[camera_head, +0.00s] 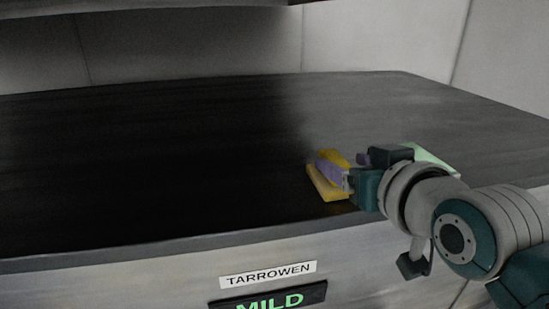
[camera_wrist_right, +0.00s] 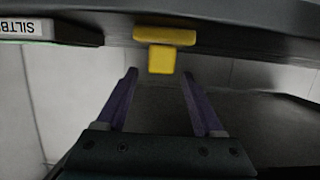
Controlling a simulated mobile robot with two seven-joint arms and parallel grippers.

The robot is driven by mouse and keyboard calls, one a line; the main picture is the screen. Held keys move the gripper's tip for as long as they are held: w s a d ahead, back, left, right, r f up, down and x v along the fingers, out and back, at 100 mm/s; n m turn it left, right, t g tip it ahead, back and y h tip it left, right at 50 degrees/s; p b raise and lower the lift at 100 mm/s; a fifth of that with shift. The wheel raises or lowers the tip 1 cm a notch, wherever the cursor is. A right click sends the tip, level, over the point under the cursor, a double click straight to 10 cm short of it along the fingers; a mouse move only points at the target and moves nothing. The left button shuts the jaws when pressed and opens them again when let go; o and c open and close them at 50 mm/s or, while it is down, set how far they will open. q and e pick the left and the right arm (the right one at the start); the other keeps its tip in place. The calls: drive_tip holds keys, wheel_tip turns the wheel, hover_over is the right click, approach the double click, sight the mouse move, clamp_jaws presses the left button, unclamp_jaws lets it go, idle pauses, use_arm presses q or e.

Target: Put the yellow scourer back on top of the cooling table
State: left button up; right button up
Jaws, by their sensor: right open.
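The yellow scourer (camera_head: 325,186) is a flat pad with a raised block on top. It appears to rest on the dark top of the cooling table (camera_head: 150,170), near its front edge. My right gripper (camera_head: 333,168) reaches in from the right, low over the scourer, and covers part of it. In the right wrist view, which is upside down, the scourer (camera_wrist_right: 163,60) shows just past the fingertips. The two purple fingers of the right gripper (camera_wrist_right: 159,74) are spread, with visible gaps on both sides of the block. My left gripper is out of view.
A pale green thing (camera_head: 430,157) lies behind my right wrist, partly hidden. The front panel carries a TARROWEN label (camera_head: 268,275) and a MILD sign (camera_head: 268,301). A ledge (camera_head: 150,4) overhangs at the back. The table top left of the scourer is clear.

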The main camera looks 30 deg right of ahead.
drive_tip(key=b+v, duration=0.2)
drive_tip(key=v, duration=0.5)
drive_tip(key=s+a+f+n+g+y, duration=0.2)
drive_tip(key=s+f+g, duration=0.3)
drive_tip(key=s, duration=0.3)
drive_tip(key=s+a+f+n+g+y, duration=0.1)
drive_tip(key=s+a+f+n+g, duration=0.1)
drive_tip(key=s+a+f+g, duration=0.3)
drive_tip(key=s+f, duration=0.2)
drive_tip(key=s, duration=0.2)
drive_tip(key=shift+a+n+g+y, duration=0.2)
drive_tip(key=shift+n+g+y, duration=0.1)
drive_tip(key=shift+n+y, duration=0.1)
